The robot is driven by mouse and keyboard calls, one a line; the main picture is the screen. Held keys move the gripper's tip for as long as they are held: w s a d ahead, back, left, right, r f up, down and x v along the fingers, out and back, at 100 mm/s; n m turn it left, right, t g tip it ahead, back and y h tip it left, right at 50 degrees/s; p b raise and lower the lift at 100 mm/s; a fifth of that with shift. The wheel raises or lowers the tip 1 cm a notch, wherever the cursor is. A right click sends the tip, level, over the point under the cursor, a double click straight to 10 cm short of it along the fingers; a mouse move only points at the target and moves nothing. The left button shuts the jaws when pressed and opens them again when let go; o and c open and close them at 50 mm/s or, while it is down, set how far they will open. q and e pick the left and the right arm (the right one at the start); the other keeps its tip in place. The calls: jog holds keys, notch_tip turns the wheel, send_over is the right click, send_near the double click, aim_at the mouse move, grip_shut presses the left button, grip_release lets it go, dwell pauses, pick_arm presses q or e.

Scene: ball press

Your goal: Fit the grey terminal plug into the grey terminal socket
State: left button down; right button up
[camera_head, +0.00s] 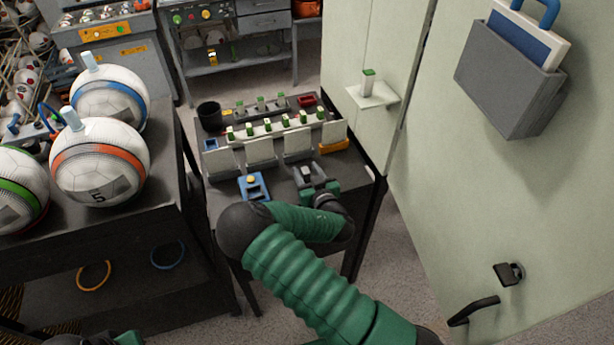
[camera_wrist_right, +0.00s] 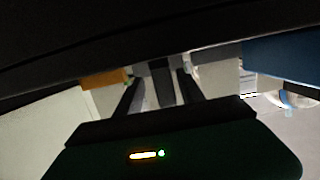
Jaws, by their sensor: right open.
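In the head view my right gripper (camera_head: 314,180) is over the front right of the small dark table. Its jaws are open around or just above a small grey block (camera_head: 307,171), which looks like the grey terminal plug; contact cannot be told. In the right wrist view, a dark grey block (camera_wrist_right: 161,80) shows between the spread fingers of the right gripper (camera_wrist_right: 158,78). Grey-based pieces with pale upright plates (camera_head: 260,150) stand behind it; I cannot tell which is the grey terminal socket.
A blue-ended and an orange piece (camera_head: 334,146) flank the pale plates. A black cup (camera_head: 210,116) stands at back left. A pale cabinet wall (camera_head: 480,190) rises on the right.

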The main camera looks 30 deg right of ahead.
jog(key=shift+x, duration=1.15)
jog(key=shift+s+a+r, duration=0.15)
jog(key=shift+a, duration=0.2)
jog(key=shift+a+r, duration=0.1)
jog(key=shift+a, duration=0.1)
jog(key=shift+c, duration=1.2)
jog(key=shift+a, duration=0.1)
jog(key=c, duration=0.5)
jog(key=shift+c, duration=1.1)
jog(key=shift+s+d, duration=0.15)
jog(key=shift+d, duration=0.25)
grip_shut()
jog(key=shift+a, duration=0.1)
